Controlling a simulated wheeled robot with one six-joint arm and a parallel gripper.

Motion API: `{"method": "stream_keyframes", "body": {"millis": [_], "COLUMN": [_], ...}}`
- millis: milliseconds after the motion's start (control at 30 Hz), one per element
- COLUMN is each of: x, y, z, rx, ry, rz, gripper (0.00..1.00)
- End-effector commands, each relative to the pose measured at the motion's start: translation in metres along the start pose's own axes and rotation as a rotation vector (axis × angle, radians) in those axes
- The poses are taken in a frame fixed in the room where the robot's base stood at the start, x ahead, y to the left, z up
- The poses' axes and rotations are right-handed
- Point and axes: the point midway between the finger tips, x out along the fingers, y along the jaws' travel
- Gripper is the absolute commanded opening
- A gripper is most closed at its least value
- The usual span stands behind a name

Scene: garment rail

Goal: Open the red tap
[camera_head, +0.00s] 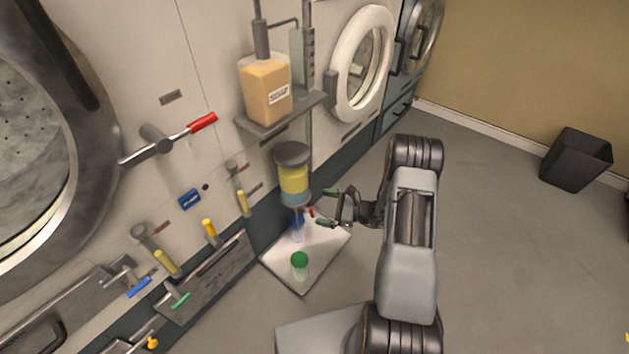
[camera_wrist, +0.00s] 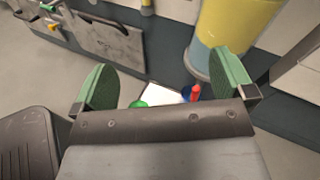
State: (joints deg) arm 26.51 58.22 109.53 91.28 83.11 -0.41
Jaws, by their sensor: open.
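A small red tap handle (camera_head: 311,212) shows low on the yellow and blue cylinder (camera_head: 294,182) in the head view. In the wrist view the red part (camera_wrist: 196,91) stands upright by a blue part, close to the right finger and below the cylinder (camera_wrist: 222,35). My gripper (camera_head: 327,207) is open and empty, its green finger pads apart just right of the cylinder. In the wrist view the gripper (camera_wrist: 165,78) has the red part between its fingers, nearer the right one; contact cannot be told. A larger red-handled lever (camera_head: 203,122) sits on the machine front.
A white tray (camera_head: 282,270) under the cylinder holds a green-topped cup (camera_head: 300,262). A shelf (camera_head: 255,125) with a soap container (camera_head: 266,90) juts out above. Yellow, blue and green handles line the machine panel at left. Floor at right is clear up to a black bin (camera_head: 576,160).

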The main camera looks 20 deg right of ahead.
Motion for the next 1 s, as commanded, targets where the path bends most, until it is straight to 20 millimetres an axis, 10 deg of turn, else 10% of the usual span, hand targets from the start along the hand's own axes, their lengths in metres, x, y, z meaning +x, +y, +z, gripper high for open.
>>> {"method": "stream_keyframes", "body": {"millis": [600, 1000], "x": [0.006, 0.004], "y": [0.016, 0.027], "z": [0.13, 0.171], "rx": [-0.241, -0.343], "ry": [0.091, 0.137], "rz": [0.326, 0.446], "gripper": [1.0, 1.0]}}
